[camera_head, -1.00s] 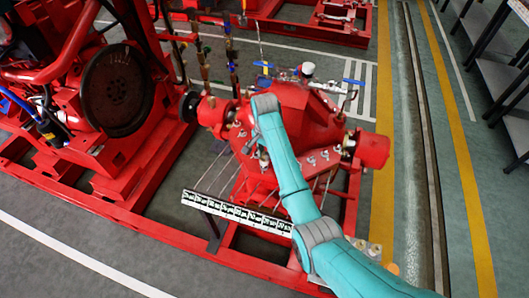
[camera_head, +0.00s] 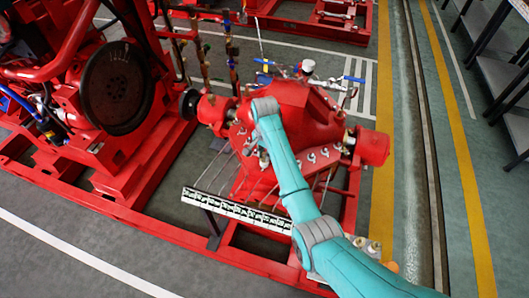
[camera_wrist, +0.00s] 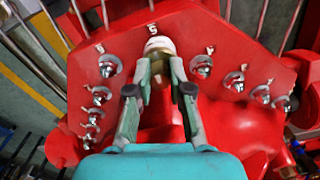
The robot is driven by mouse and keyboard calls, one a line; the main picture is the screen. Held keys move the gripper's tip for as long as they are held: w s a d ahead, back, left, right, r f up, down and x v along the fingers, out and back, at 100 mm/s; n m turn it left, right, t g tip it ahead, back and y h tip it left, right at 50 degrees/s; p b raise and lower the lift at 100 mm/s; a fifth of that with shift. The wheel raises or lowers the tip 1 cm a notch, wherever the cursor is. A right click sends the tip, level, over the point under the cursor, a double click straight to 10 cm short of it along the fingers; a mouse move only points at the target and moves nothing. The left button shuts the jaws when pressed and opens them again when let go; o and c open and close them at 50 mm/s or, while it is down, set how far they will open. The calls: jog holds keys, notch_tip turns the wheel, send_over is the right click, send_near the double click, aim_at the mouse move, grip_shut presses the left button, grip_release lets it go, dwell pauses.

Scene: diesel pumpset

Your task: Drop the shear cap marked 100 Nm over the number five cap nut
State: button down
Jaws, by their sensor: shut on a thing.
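A cream-topped shear cap (camera_wrist: 158,45) with a brass-coloured lower part is between the fingertips of my gripper (camera_wrist: 159,64) in the wrist view. My gripper is shut on it. No torque marking can be read on it. The cap is right beside the label "5" (camera_wrist: 152,28) on the red pump casing (camera_wrist: 225,28). The number five cap nut is not visible; the cap and fingers cover that place. I cannot tell whether the cap is around the nut or still above it. In the head view my arm hides most of the gripper.
Silver cap nuts stand on both sides along the flange, including a left one (camera_wrist: 109,66) and a right one (camera_wrist: 201,66). A black-and-white label strip (camera_head: 235,211) lies in front of the pump. Several small caps (camera_head: 375,248) stand at lower right, one orange (camera_head: 392,267).

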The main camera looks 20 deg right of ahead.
jog(key=shift+f, duration=0.3)
jog(key=c, duration=1)
grip_release()
notch_tip(320, 180, up, 7)
jog(key=shift+r, duration=0.2)
